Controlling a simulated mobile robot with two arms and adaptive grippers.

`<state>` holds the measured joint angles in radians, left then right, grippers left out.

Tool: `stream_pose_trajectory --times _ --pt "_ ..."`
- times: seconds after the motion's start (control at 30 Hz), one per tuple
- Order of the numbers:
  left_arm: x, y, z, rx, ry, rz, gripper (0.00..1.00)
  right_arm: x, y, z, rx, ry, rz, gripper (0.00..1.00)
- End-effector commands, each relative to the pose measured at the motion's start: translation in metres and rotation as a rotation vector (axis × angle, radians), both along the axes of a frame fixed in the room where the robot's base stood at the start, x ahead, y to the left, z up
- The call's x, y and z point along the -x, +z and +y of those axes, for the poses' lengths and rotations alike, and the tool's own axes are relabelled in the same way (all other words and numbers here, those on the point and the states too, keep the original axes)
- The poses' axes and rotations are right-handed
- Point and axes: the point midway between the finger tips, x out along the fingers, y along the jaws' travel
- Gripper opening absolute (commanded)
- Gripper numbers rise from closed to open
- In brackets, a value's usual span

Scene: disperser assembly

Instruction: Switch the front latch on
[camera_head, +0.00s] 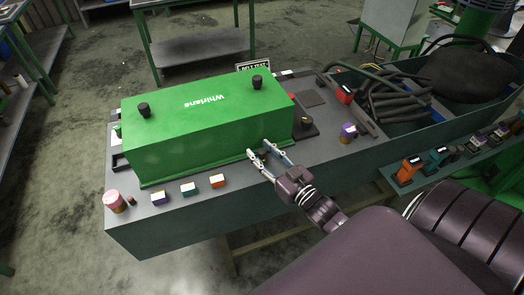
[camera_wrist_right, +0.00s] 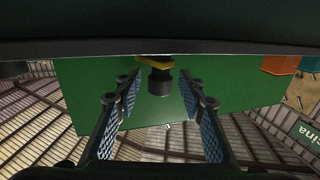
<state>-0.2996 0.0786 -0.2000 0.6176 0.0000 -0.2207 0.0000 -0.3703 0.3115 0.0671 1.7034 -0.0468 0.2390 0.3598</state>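The large green cover (camera_head: 205,125) marked "Whirlens" sits on the dark grey bench. My right gripper (camera_head: 257,153) is at the lower right of its front side, with its fingers open and pointing at the cover. In the right wrist view, which is upside down, a dark knob with a yellow base (camera_wrist_right: 160,80) shows between and beyond the two open fingers (camera_wrist_right: 160,115). It looks like the front latch; I cannot tell its setting, and I cannot make it out in the head view. No touch on it is visible. My left gripper is not in view.
Two black knobs (camera_head: 143,110) (camera_head: 257,82) stand on top of the cover. Orange (camera_head: 218,181), teal (camera_head: 188,188) and purple (camera_head: 158,198) blocks and a pink cylinder (camera_head: 114,201) stand along the bench's front edge. Hoses (camera_head: 390,100) fill the bay at right.

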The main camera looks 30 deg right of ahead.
Motion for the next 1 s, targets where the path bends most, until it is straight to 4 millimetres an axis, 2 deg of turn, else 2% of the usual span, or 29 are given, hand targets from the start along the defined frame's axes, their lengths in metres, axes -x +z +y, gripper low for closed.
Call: stream_pose_trajectory --times 0.17,0.5,0.77,1.0 --pt "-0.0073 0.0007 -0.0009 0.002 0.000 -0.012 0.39 0.0002 -0.0003 0.0001 0.000 0.000 0.000 0.36" --pt "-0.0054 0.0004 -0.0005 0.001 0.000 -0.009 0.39 0.0004 -0.0002 0.0002 0.000 0.000 0.000 0.00" --pt "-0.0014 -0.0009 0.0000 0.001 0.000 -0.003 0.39 0.0005 -0.0005 -0.0003 0.003 0.019 0.001 0.00" --pt "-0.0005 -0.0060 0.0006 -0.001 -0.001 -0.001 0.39 0.0003 -0.0013 -0.0006 0.008 0.118 0.001 0.00"
